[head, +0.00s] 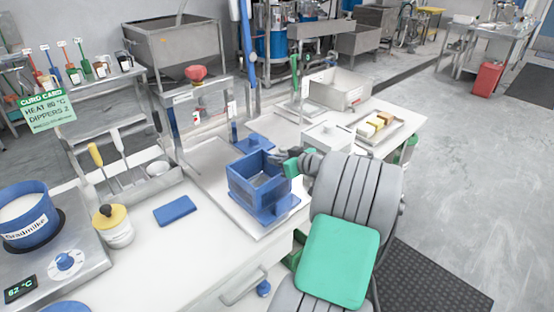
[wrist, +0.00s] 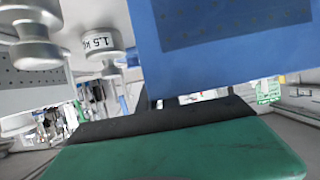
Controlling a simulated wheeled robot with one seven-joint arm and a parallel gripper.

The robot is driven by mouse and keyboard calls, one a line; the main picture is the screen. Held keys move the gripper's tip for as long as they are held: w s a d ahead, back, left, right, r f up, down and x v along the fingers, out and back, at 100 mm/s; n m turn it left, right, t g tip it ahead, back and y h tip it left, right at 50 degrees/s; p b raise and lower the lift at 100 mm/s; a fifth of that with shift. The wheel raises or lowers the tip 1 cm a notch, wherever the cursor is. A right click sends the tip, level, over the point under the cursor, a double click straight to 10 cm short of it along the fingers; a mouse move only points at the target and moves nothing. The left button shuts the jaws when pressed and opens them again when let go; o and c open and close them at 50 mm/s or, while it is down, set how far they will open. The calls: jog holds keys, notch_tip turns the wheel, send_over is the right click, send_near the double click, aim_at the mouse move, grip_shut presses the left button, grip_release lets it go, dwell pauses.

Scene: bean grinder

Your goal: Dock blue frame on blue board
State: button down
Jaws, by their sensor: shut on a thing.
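The blue frame (head: 252,184) is an open-topped square box with upright walls, seen in the head view. The flat blue board (head: 284,211) shows at its lower right, on the pale tray. The frame overlaps the board in the picture; I cannot tell whether it rests on it or hangs just above. My gripper (head: 284,157) is shut on the frame's far right wall. In the wrist view a blue wall with a dark mesh panel (wrist: 230,35) fills the top right, above my dark and green gripper (wrist: 165,108). The gripped edge is partly hidden.
A blue lid-like piece (head: 254,144) lies behind the frame. A flat blue block (head: 175,210) and a yellow-lidded jar (head: 114,228) stand left on the white counter. Metal weights, one marked 1.5 kg (wrist: 98,42), show in the wrist view.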

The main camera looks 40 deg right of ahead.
jog(key=shift+f, duration=0.2)
jog(key=c, duration=1.6)
grip_release()
jog(key=shift+r, duration=0.1)
jog(key=shift+o, duration=0.2)
jog(key=shift+r, duration=0.25)
jog(key=v, duration=1.2)
